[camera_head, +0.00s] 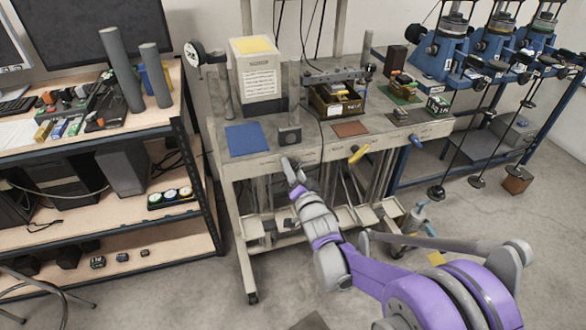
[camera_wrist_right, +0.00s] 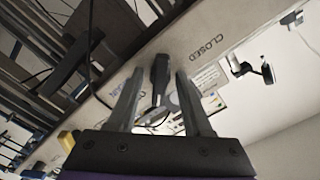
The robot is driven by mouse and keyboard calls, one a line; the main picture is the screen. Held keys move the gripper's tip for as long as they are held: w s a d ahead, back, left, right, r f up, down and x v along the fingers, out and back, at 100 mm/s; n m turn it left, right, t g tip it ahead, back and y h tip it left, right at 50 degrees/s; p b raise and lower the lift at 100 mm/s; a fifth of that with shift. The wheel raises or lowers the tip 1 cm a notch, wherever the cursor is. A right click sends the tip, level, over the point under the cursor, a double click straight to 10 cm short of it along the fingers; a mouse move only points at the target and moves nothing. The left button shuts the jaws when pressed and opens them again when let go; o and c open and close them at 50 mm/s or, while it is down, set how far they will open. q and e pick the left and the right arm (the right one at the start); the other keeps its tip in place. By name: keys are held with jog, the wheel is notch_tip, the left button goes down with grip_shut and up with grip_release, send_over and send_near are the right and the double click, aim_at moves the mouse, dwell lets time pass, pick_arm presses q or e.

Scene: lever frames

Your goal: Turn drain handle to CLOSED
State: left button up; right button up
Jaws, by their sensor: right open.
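A dark handle (camera_wrist_right: 160,72), which looks like the drain handle, is on the bench's pale front rail in the right wrist view. The printed word CLOSED (camera_wrist_right: 207,47) is to its right, and a partly hidden label is to its left. My right gripper (camera_wrist_right: 159,78) is open, with one finger on each side of the handle; I cannot tell if they touch it. In the head view my right gripper (camera_head: 294,172) is at the bench's front edge, and the handle is not clear there. My left gripper is not in view.
A yellow handle (camera_head: 358,154) and a blue handle (camera_head: 416,141) are on the same front rail to the right. The bench (camera_head: 232,170) carries a white box (camera_head: 259,78) and a blue mat (camera_head: 246,138). A wooden shelf unit (camera_head: 150,206) stands to the left.

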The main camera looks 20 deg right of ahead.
jog(key=shift+c, duration=0.3)
grip_shut()
jog(key=shift+n, duration=0.4)
jog(key=n, duration=0.3)
jog(key=shift+n, duration=0.3)
jog(key=n, duration=0.4)
jog(key=shift+a+n, duration=0.1)
jog(key=shift+n, duration=0.2)
jog(key=n, duration=0.8)
jog(key=shift+n, duration=0.6)
